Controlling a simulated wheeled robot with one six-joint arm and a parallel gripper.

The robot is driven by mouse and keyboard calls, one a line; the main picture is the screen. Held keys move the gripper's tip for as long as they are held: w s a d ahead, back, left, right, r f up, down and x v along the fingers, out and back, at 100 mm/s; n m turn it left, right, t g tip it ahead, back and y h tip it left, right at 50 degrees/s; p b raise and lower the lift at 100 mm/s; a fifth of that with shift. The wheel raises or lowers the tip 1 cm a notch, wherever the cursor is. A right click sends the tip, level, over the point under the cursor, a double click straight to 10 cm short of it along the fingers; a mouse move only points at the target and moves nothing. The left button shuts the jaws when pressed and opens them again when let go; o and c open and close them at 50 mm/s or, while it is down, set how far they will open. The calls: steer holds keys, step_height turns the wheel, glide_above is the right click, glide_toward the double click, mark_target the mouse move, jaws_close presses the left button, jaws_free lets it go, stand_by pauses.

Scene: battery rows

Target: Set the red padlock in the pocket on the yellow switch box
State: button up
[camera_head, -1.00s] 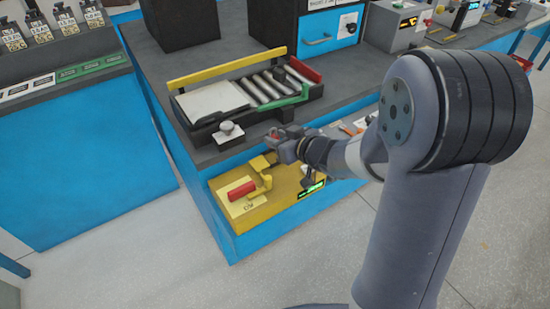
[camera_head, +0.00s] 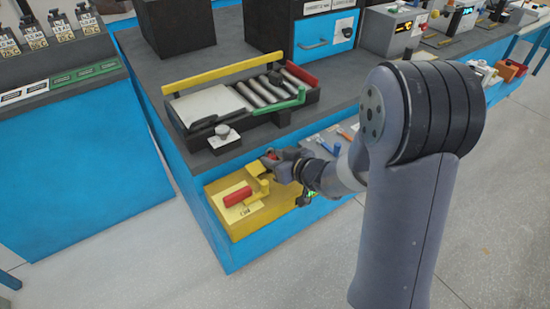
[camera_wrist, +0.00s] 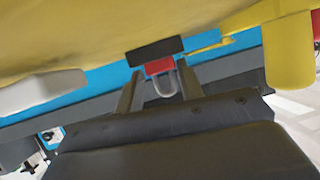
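The red padlock (camera_head: 272,155) is at the tips of my gripper (camera_head: 283,163), above the back right part of the yellow switch box (camera_head: 222,208). In the wrist view the padlock (camera_wrist: 159,67) sits between the two finger tips (camera_wrist: 160,80), its silver shackle towards the palm. A dark block (camera_wrist: 155,50) covers its far end. The switch box has a red handle (camera_head: 237,197) on a pale label plate and an upright yellow post (camera_head: 264,186). A raised yellow piece (camera_head: 256,170) stands by the gripper; I cannot tell whether it is the pocket. My gripper hides the box's right part.
Tools lie on a shelf (camera_head: 325,140) to the right. The floor in front is clear.

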steer(key=shift+o, duration=1.2)
steer(key=shift+s+a, duration=0.1)
steer(key=shift+a, duration=0.05)
steer(key=shift+r, duration=0.15)
steer(key=p+v, duration=0.2)
steer(key=v, duration=1)
steer(key=shift+c, duration=0.3)
stand_by(0.7)
